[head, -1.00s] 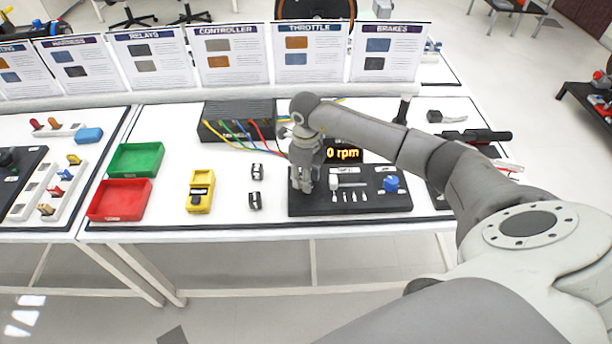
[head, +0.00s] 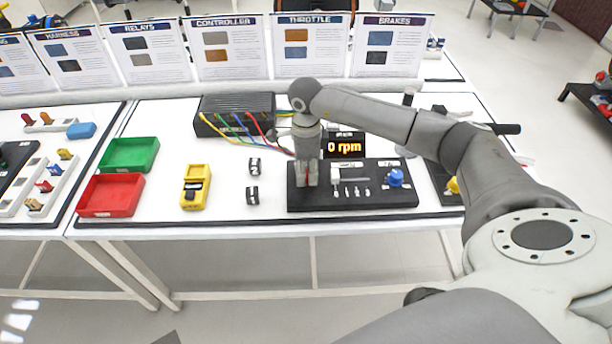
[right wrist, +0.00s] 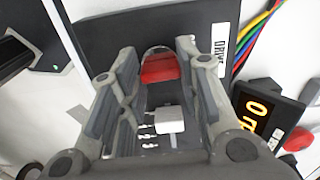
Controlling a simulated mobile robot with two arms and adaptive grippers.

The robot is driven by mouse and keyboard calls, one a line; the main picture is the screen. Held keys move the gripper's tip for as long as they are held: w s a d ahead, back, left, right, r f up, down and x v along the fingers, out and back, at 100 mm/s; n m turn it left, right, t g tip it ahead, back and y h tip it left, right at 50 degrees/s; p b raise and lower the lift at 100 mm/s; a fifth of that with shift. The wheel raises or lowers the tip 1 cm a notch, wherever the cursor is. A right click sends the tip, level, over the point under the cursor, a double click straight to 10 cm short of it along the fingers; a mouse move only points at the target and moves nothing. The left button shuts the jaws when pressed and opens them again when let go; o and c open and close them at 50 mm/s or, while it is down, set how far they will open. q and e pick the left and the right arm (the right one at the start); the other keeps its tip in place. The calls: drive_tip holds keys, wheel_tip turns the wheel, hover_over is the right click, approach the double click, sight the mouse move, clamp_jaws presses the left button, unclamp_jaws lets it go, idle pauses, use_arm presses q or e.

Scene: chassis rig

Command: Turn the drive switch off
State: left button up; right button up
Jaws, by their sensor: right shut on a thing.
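The drive switch (right wrist: 160,68) is a red rocker beside a "DRIVE" label (right wrist: 218,46) in the right wrist view. My right gripper (right wrist: 158,62) is around it, with a finger at either side, shut on it. In the head view the right gripper (head: 306,178) points down at the left end of the black control panel (head: 300,202) and hides most of the switch. The display (head: 344,146) behind the panel reads 0 rpm. My left gripper is not in view.
A white slider (right wrist: 170,120) and a blue knob (head: 396,178) are on the same panel. Coloured wires run from a black controller box (head: 236,104) behind the gripper. A yellow meter (head: 196,188), green tray (head: 130,152) and red tray (head: 110,194) stand left.

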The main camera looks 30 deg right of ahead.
sight(306, 173)
drive_tip(key=n+b, duration=0.2)
drive_tip(key=n, duration=0.1)
drive_tip(key=shift+n+b, duration=0.5)
drive_tip(key=shift+n, duration=0.5)
drive_tip(key=shift+r, duration=0.1)
drive_tip(key=o, duration=1)
wheel_tip(306, 173, up, 12)
drive_tip(key=shift+f, duration=0.1)
